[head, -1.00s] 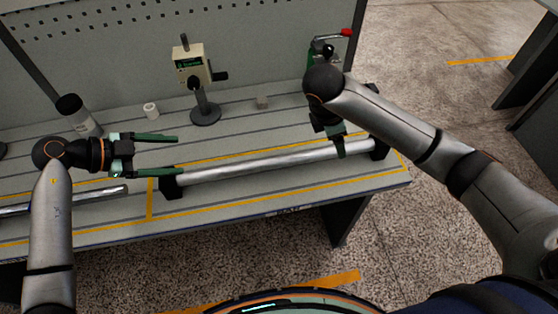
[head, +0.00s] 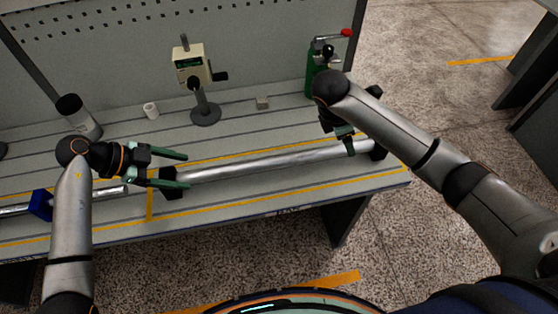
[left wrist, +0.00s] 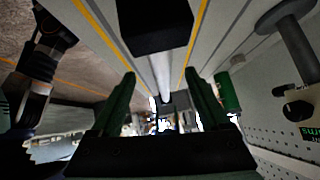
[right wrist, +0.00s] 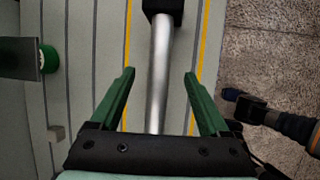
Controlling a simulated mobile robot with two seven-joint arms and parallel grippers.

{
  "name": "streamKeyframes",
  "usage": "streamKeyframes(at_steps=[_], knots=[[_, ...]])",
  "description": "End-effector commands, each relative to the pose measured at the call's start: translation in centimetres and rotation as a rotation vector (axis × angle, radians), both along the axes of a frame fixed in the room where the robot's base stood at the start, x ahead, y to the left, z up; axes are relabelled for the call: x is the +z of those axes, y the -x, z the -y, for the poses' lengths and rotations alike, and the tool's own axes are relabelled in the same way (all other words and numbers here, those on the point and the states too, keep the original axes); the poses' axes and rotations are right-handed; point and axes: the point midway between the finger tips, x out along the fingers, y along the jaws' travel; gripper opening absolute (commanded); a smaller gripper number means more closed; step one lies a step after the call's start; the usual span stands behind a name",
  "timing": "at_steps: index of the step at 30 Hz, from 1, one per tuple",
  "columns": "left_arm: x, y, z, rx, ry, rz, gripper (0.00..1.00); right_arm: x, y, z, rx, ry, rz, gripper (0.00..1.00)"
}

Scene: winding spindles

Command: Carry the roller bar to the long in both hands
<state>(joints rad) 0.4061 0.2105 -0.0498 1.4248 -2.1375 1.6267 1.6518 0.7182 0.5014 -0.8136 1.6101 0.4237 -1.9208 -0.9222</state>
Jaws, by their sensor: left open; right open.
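The roller bar (head: 270,160) is a long silver cylinder resting between a black left support (head: 173,184) and a black right support (head: 378,149) on the bench. My left gripper (head: 184,170) is open at the bar's left end, beside the left support. In the left wrist view the support block (left wrist: 153,25) and the bar (left wrist: 161,75) show beyond its fingers (left wrist: 160,85). My right gripper (head: 347,143) is open near the bar's right end. In the right wrist view the bar (right wrist: 160,75) runs between its apart green fingers (right wrist: 158,78), touching neither.
A green press with a red handle (head: 318,75) stands at the back right. Another silver bar (head: 110,192) lies at left.

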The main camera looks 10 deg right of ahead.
Motion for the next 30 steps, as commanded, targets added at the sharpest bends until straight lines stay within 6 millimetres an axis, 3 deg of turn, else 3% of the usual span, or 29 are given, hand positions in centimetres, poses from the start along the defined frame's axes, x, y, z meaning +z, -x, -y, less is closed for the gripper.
streamKeyframes(at_steps=[6,12,26,30], knots=[[-2.9,-0.4,3.1,0.0,0.004,-0.002,0.79,-4.0,-0.5,1.7,-0.003,0.003,-0.003,0.79],[-4.8,-0.8,4.9,0.0,0.002,-0.001,0.79,-6.3,-1.0,2.7,-0.002,0.002,-0.001,0.79],[-5.5,-0.9,5.6,0.0,0.0,0.001,0.79,-7.3,-1.1,3.1,0.0,0.001,0.001,0.79],[-5.5,-0.9,5.6,0.0,0.0,0.001,0.65,-7.3,-1.2,3.1,-0.001,0.0,0.001,0.65]])
